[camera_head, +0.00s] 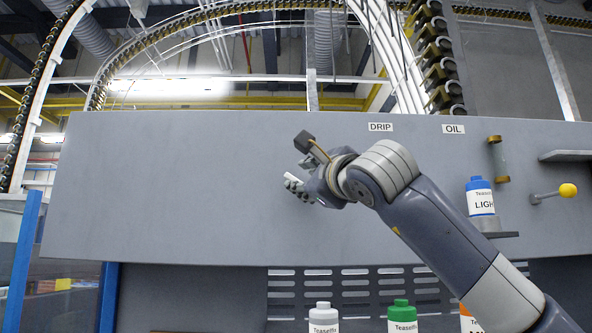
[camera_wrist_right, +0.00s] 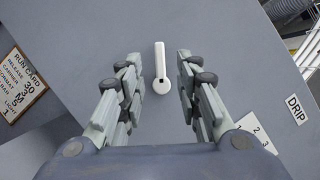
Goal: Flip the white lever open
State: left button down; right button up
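The white lever (camera_wrist_right: 160,65) is on the grey panel in the right wrist view. Its round pivot end is lower in the picture, and its bar points up in that view. My right gripper (camera_wrist_right: 161,62) is open, with one finger on each side of the lever and visible gaps between. How far the fingertips are from the panel is hard to tell. In the head view my right gripper (camera_head: 298,187) is in front of the middle of the panel; a small white piece beside its fingers may be the lever. My left gripper is out of view.
The grey panel (camera_head: 150,190) has DRIP (camera_head: 380,127) and OIL (camera_head: 453,128) labels. A blue-capped bottle (camera_head: 480,197) and a yellow-knobbed lever (camera_head: 567,191) are at the right. Several bottles stand below, including a green one (camera_head: 402,316). A run card (camera_wrist_right: 22,85) is at the wrist view's left.

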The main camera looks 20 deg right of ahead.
jog(key=shift+p+x, duration=1.3)
jog(key=shift+x, duration=1.45)
jog(key=shift+c, duration=0.3)
grip_shut()
